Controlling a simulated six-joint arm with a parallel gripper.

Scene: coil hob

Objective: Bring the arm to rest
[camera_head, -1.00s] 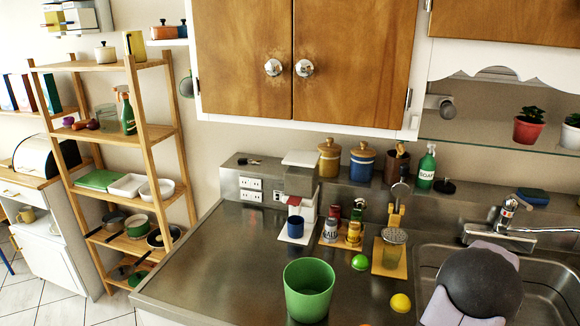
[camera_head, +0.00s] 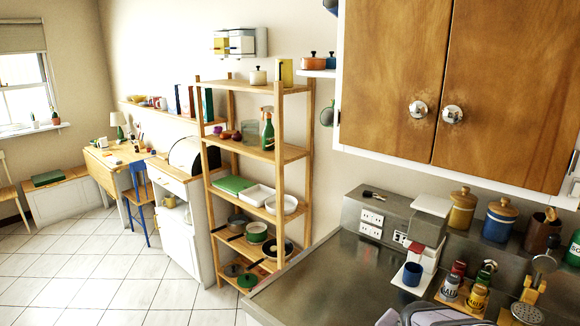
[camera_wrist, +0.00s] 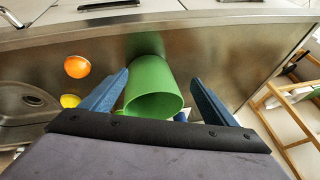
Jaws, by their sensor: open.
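My gripper (camera_wrist: 160,80) is open in the wrist view, its two blue fingers spread wide. A green cup (camera_wrist: 152,72) shows between and beyond the fingers, its open mouth turned toward the wrist camera. It seems to stand on the steel counter (camera_wrist: 225,60), apart from the fingers, though the gap is hard to judge. In the head view only a lilac-grey piece of my arm (camera_head: 392,318) shows at the bottom edge; the fingers are out of that picture.
A wooden shelf (camera_head: 279,150) stands left; tiled floor (camera_head: 90,270) is clear.

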